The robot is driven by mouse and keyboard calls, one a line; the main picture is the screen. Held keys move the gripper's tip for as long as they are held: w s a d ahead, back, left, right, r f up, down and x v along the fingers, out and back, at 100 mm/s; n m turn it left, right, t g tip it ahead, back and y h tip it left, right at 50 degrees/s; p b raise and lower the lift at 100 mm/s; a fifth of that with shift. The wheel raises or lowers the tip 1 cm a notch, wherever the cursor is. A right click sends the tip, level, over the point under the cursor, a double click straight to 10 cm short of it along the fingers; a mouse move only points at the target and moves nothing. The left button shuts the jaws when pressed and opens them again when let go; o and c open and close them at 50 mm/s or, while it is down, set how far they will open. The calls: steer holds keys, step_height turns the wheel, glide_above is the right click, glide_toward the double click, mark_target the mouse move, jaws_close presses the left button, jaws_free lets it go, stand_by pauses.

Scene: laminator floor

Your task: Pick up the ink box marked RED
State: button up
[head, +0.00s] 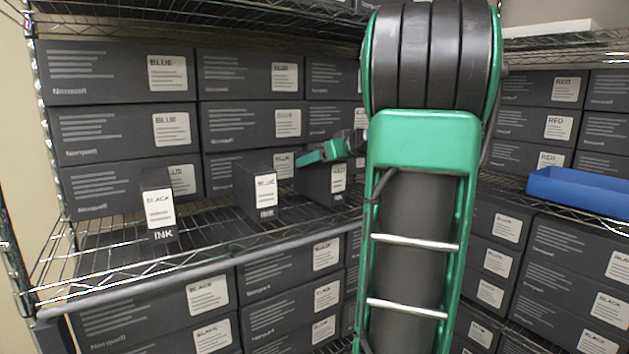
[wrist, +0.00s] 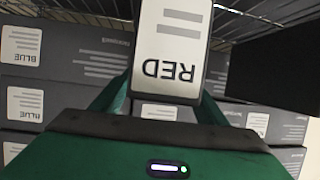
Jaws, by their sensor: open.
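The ink box marked RED (head: 322,188) is a small dark box with a white label. It stands on the wire shelf, right of the ink box marked BLUE (head: 262,192) and the ink box marked BLACK (head: 158,208). My green gripper (head: 318,153) is open, at the top of the RED box. In the wrist view the RED box's label (wrist: 172,45) shows upside down between and beyond the fingers of my gripper (wrist: 163,98). The gripper body hides the near part. I cannot tell whether the fingers touch the box.
Large dark cartons marked BLUE (head: 120,130) stack behind the small boxes. Cartons marked RED (head: 525,125) and a blue tray (head: 580,190) are on the right. An upper wire shelf (head: 200,28) hangs above. A plain dark block (wrist: 275,70) shows right in the wrist view.

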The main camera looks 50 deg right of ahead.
jaws_close()
stand_by(0.3)
